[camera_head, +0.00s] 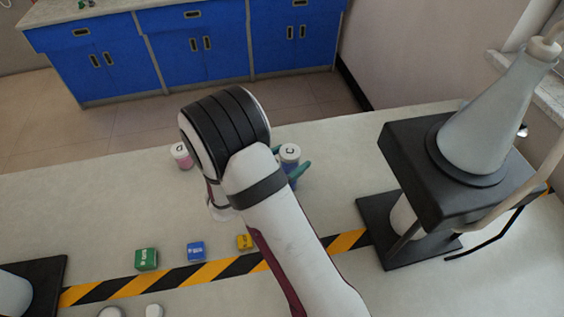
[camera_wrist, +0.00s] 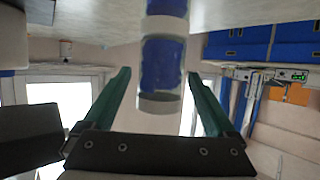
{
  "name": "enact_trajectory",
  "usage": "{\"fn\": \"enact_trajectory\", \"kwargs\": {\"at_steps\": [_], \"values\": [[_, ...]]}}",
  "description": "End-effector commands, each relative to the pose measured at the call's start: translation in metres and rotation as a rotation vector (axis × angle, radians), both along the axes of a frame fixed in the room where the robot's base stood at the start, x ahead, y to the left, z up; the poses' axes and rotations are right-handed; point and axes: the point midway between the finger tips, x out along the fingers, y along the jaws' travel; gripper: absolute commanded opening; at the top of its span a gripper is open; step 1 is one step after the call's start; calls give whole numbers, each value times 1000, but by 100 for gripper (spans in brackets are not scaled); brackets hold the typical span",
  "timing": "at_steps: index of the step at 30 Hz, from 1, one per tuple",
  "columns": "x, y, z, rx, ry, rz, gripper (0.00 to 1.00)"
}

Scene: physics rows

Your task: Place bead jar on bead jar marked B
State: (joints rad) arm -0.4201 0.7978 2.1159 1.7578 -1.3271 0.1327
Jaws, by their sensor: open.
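A jar with a white lid marked C (camera_head: 290,152) stands on the table and shows blue below the lid. In the wrist view the blue-filled jar (camera_wrist: 161,65) is between the two green fingers of my gripper (camera_wrist: 160,74), which are open with gaps on both sides. A second blue section (camera_wrist: 166,7) lines up with it past a pale band; I cannot tell whether that is another jar under it. In the head view my arm hides most of the gripper. A pink jar with a white lid (camera_head: 182,155) stands to the left; its letter is unreadable. No B mark is visible.
Green (camera_head: 146,259), blue (camera_head: 196,251) and yellow (camera_head: 244,242) boxes stand along the striped tape (camera_head: 205,272). A black stand (camera_head: 400,160) with a flask (camera_head: 490,115) is on the right. The table between the pink jar and the boxes is largely clear.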

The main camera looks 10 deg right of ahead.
Motion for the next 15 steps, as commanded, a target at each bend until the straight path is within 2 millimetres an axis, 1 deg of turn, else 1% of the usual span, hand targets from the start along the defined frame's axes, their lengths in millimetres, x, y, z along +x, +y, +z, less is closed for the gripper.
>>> {"fn": "enact_trajectory", "kwargs": {"at_steps": [2, 10, 12, 15], "values": [[-8, 11, 5, 0, 1, 6, 91], [-50, 61, 32, 1, -1, 7, 91], [-59, 71, 37, 1, 0, 6, 91], [-67, 80, 43, 1, 1, 4, 91]]}}
